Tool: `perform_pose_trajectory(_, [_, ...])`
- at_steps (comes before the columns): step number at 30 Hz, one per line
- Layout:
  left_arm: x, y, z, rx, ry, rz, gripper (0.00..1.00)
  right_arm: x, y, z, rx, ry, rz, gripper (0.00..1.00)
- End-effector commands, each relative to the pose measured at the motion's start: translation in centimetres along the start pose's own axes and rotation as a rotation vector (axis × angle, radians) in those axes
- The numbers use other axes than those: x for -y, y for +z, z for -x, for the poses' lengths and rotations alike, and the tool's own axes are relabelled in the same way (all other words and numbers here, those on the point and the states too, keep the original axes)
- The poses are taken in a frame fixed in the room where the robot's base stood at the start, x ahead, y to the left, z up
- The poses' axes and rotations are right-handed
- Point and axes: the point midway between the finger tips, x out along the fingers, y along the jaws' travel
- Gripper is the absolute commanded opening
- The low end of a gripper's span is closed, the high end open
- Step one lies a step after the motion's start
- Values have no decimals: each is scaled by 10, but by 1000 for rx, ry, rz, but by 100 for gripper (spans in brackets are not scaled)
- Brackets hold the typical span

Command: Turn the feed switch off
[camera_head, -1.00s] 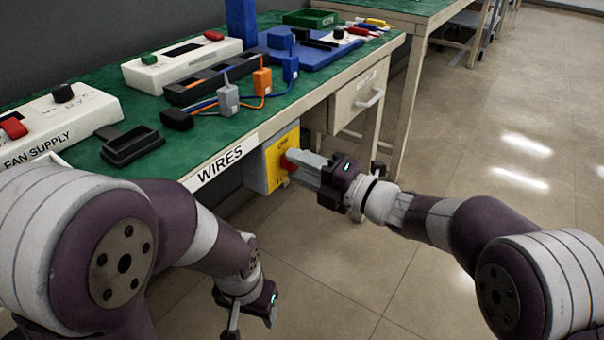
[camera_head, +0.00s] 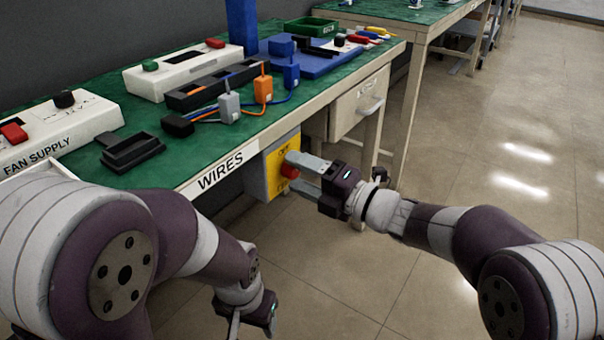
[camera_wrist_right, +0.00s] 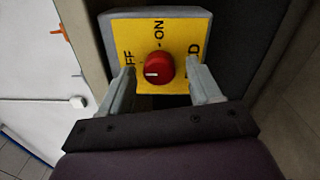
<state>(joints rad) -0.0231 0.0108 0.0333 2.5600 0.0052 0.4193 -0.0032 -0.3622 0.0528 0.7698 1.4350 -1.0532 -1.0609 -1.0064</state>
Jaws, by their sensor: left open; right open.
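The feed switch is a red knob (camera_head: 289,170) on a yellow plate (camera_head: 274,178) on a grey box under the table's front edge. In the right wrist view the red knob (camera_wrist_right: 158,68) has a white mark on its left side, toward the "FF" lettering; "ON" is at the top. My right gripper (camera_head: 303,172) is open, its fingers apart on either side of the knob. In the right wrist view the fingertips (camera_wrist_right: 163,80) flank the knob without visible contact. My left gripper (camera_head: 250,326) hangs low at the bottom, away from the switch, partly cut off.
The green-topped table (camera_head: 200,150) holds a white fan supply box (camera_head: 60,125), a second white box (camera_head: 183,70), a black tray (camera_head: 132,152) and several coloured plugs on wires. A drawer (camera_head: 357,100) is right of the switch. Floor in front is clear.

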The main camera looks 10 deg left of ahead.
Motion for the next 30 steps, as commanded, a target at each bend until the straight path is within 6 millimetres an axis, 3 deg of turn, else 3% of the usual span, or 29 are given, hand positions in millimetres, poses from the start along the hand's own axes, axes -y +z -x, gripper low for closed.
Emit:
perform_pose_trajectory(5, [0, -2, 15, 0, 0, 0, 59, -6, 2, 24, 3, -1, -1, 63])
perform_pose_trajectory(12, [0, -5, 40, 0, 0, 0, 59, -5, 2, 90, 5, -2, -2, 63])
perform_pose_trajectory(16, [0, -6, 47, 0, 0, 0, 59, -3, 1, 114, 3, -1, -2, 63])
perform_pose_trajectory(21, [0, -6, 49, 0, 0, 0, 59, -1, 0, 126, 0, 0, 0, 63])
perform_pose_trajectory(30, [0, -6, 48, 0, 0, 0, 59, 0, 0, 126, -1, 0, 0, 63])
